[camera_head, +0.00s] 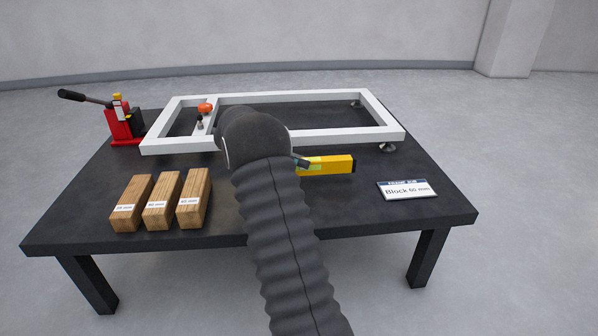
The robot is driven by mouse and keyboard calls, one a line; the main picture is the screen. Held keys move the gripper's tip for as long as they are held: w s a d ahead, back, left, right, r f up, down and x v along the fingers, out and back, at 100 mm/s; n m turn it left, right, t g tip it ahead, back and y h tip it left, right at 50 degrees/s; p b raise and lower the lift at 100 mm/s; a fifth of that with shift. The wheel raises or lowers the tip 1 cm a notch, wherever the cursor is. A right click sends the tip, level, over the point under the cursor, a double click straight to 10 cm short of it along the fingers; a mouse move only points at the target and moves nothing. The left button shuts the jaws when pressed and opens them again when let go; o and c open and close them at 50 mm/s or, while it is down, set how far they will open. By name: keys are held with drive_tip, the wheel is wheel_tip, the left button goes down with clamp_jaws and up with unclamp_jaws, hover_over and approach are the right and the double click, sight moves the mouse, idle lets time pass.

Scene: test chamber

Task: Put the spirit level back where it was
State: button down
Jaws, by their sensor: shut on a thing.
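The yellow spirit level (335,166) shows to the right of my arm, in front of the white frame's near rail. Its left part is hidden behind my arm and gripper. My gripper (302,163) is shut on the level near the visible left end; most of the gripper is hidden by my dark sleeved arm. I cannot tell whether the level touches the table or is held just above it.
A white rectangular frame (310,97) lies on the dark table (330,215), with an orange-topped item (206,107) at its left crossbar. A red jack (118,122) stands back left. Three labelled wooden blocks (160,203) sit front left. A "Block 60 mm" card (407,191) lies right.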

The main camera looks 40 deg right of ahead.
drive_tip(key=shift+f, duration=1.8)
drive_tip(key=shift+f+b, duration=0.2)
drive_tip(key=shift+b, duration=0.2)
drive_tip(key=c, duration=0.6)
unclamp_jaws()
drive_tip(key=shift+c, duration=0.2)
drive_tip(key=shift+r, duration=0.15)
